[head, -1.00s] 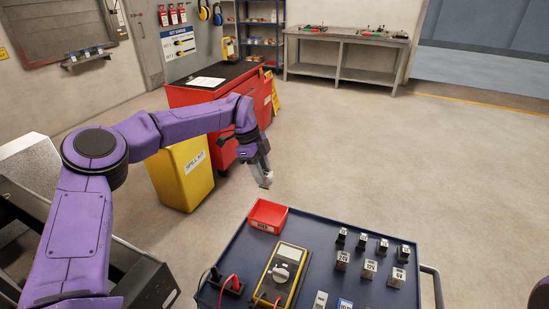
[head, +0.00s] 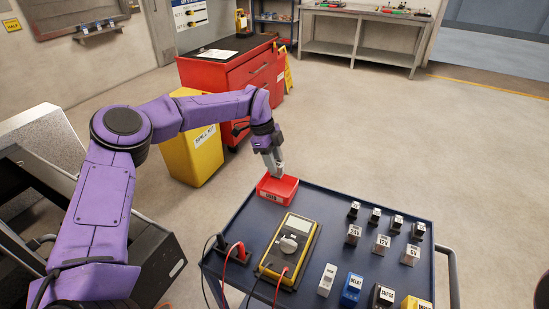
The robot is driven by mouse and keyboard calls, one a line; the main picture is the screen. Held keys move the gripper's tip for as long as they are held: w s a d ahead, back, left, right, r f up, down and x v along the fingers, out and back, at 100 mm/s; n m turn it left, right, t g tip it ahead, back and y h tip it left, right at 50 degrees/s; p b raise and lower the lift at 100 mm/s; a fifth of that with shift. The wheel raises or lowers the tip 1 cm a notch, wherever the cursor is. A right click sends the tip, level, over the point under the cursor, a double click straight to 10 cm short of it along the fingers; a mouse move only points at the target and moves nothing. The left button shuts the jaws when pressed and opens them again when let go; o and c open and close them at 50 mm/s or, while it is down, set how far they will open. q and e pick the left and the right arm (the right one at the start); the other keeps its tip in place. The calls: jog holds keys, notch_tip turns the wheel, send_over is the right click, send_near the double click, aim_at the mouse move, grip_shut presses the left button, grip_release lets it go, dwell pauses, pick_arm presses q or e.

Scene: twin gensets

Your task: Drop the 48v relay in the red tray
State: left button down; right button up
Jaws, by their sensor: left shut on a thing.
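The red tray (head: 277,190) stands at the far left corner of the dark blue cart top. My left gripper (head: 279,170) points down at the tray, its fingertips over the tray's opening. It is shut on a small grey piece (head: 280,173), mostly hidden between the fingers. I cannot read a label on it, so I cannot tell from the picture that it is the 48V relay. I cannot tell whether the piece touches the tray floor.
On the cart (head: 335,215) stand a yellow multimeter (head: 289,246) with red and black leads, several small labelled relays (head: 382,244) at the right, and a blue block (head: 352,290) near the front. A yellow spill kit bin (head: 195,150) and a red cabinet (head: 225,75) stand behind my left arm.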

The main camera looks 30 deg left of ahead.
pick_arm(q)
jog(key=shift+w+f, duration=0.1)
jog(key=c, duration=0.7)
grip_release()
jog(key=shift+o, duration=0.2)
jog(key=b+v, duration=0.1)
jog(key=v, duration=0.9)
jog(key=shift+r+b, duration=0.3)
jog(key=shift+b, duration=0.05)
